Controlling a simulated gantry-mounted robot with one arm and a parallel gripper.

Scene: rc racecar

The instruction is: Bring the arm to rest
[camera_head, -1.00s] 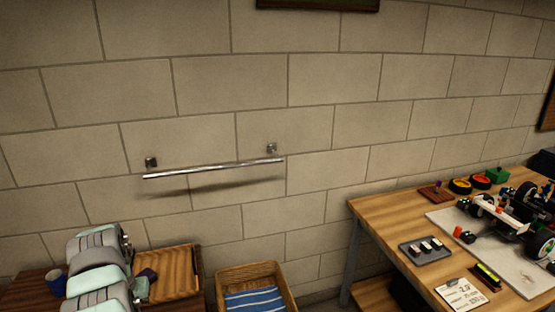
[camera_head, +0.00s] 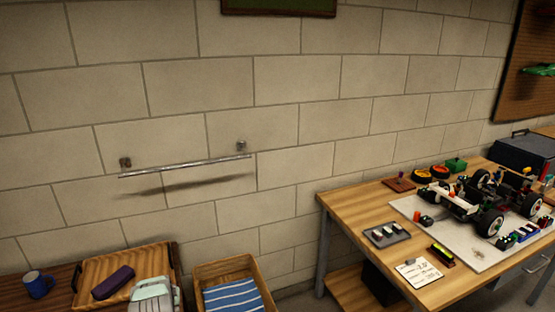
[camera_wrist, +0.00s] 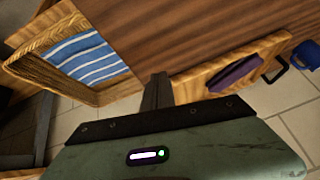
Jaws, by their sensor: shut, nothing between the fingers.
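My gripper (camera_wrist: 157,92) shows in the wrist view with its dark fingers together and nothing between them. It hangs over the dark wooden surface (camera_wrist: 150,35), apart from the objects around it. In the head view only a pale green and grey part of my arm (camera_head: 152,293) shows, at the bottom edge in front of the wooden tray. The fingers are not clearly visible there.
A wooden tray (camera_head: 90,272) holds a dark purple case (camera_head: 113,282); a blue mug (camera_head: 38,285) stands left of it. A wicker basket (camera_head: 204,297) holds a blue striped cloth (camera_head: 232,295). At right, a workbench (camera_head: 350,208) bears an RC car (camera_head: 455,207).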

